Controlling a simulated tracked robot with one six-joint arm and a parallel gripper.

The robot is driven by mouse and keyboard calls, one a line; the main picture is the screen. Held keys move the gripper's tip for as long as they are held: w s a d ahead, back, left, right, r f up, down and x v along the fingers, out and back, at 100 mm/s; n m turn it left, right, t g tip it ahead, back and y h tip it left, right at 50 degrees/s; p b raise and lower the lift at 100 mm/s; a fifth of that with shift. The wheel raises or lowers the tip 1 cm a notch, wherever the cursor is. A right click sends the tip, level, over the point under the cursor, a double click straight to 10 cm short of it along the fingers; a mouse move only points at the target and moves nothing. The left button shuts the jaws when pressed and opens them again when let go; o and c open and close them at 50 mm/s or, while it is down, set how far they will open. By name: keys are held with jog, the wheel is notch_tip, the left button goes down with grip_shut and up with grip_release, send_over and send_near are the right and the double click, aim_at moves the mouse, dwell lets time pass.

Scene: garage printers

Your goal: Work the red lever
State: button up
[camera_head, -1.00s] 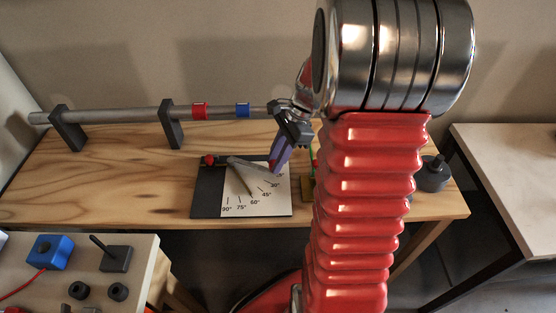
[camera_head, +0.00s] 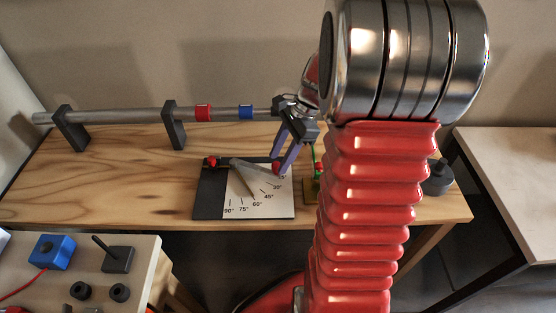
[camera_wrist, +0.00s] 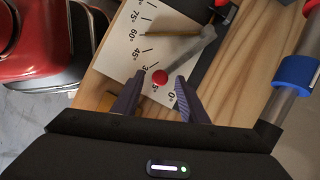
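A dial board (camera_head: 209,200) with a white angle scale lies on the wooden bench. Its grey lever (camera_head: 248,165) ends in a red knob (camera_head: 276,168) near the low-angle end of the scale. A thin brownish pointer (camera_head: 245,184) lies nearer the middle of the scale. My gripper (camera_head: 280,164) is over the knob end, its two purple fingers spread. In the wrist view, the red knob (camera_wrist: 160,77) shows in the gap between the open fingers (camera_wrist: 154,88), with no visible contact. The grey lever (camera_wrist: 202,47) runs away from it.
A grey rail (camera_head: 140,113) with red and blue rings (camera_head: 204,113) runs behind the board. A small brass-coloured base (camera_head: 311,190) with a green stem and red part stands just right of it. A dark weight (camera_head: 438,178) stands farther right. The bench's left part is clear.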

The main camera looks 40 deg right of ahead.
jog(key=v, duration=1.2)
jog(key=shift+d+f, duration=0.1)
jog(key=s+a+n+t+h, duration=0.1)
jog(key=s+a+n, duration=0.2)
jog(key=a+n, duration=0.4)
jog(key=s+a+r+n+t+h, duration=0.1)
jog(key=s+a+n+t, duration=0.1)
jog(key=s+a+n, duration=0.2)
jog(key=s+a+r+n+t+h, duration=0.1)
jog(key=s+a+n+h, duration=0.1)
jog(key=a+n, duration=0.7)
jog(key=s+a, duration=0.1)
jog(key=a, duration=0.1)
jog(key=shift+a+r+n+t, duration=0.15)
jog(key=shift+a+n+t, duration=0.15)
jog(key=shift+a+n, duration=0.1)
